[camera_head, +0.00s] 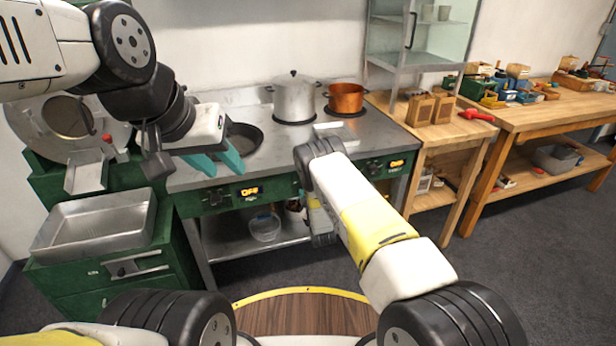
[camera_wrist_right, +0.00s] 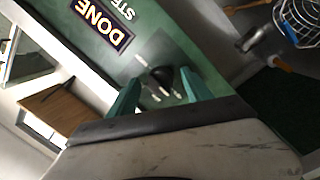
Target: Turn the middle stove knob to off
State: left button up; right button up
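The stove front (camera_head: 275,187) is a green panel with knobs and small displays. A left knob (camera_head: 215,198) sits beside a display reading OFF (camera_head: 250,191); a right knob (camera_head: 374,168) sits beside another lit display (camera_head: 397,163). My right forearm hides the panel's middle in the head view. In the right wrist view a black knob (camera_wrist_right: 163,75) on a plate with white marks lies between the teal fingers of my right gripper (camera_wrist_right: 158,86); the fingers are apart, and contact is unclear. A display above reads DONE (camera_wrist_right: 101,21). My left gripper (camera_head: 216,163) is open and empty above the stove's front left.
A silver pot (camera_head: 294,98), a copper pot (camera_head: 346,98) and a dark pan (camera_head: 243,138) stand on the stove. A metal tray (camera_head: 97,227) is on the green cabinet at left. Wooden tables (camera_head: 545,114) stand at right. The wrist view shows a wire basket (camera_wrist_right: 300,22).

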jog(key=s+d, duration=0.1)
jog(key=s, duration=0.6)
jog(key=shift+s+d, duration=0.2)
jog(key=shift+s, duration=0.1)
